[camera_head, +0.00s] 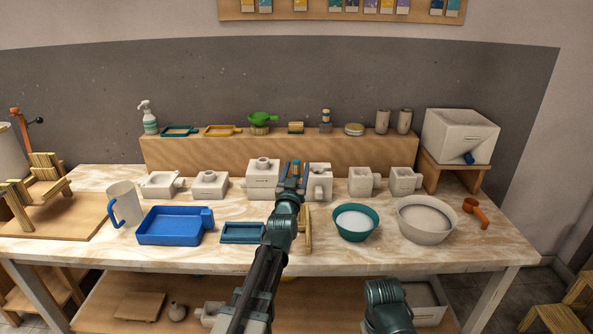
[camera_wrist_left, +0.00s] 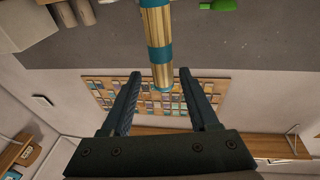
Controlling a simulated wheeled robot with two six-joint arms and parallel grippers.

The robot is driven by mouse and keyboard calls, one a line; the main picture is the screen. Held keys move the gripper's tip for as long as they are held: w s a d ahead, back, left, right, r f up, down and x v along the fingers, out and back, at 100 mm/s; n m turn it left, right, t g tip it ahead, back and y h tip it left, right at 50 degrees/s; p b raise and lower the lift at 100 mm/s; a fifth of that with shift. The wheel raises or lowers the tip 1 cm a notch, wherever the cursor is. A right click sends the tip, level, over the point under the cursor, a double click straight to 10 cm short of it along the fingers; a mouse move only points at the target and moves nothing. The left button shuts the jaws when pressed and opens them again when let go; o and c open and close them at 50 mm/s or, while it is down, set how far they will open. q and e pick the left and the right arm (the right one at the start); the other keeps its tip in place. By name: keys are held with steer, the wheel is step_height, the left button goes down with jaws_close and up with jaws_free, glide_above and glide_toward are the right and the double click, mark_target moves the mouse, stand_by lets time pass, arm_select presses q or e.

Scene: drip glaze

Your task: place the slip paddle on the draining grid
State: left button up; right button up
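My left gripper (camera_head: 293,165) is open above the back of the table, in front of the white moulds. I cannot tell for sure which thing is the slip paddle. Of my right arm only a teal link shows.
A blue tray (camera_head: 172,238), a teal frame (camera_head: 243,240), a green bowl (camera_head: 356,234), a white bowl (camera_head: 424,232) and an orange scoop (camera_head: 476,212) stand on the table (camera_head: 400,259). White moulds line the back before the wooden shelf (camera_head: 215,152). A jug (camera_head: 126,203) stands left.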

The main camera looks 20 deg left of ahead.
arm_select(q)
steer(key=shift+r, duration=0.1)
steer(key=shift+r, duration=0.15)
steer(key=b+v, duration=0.2)
steer(key=v, duration=1)
steer(key=shift+w, duration=0.1)
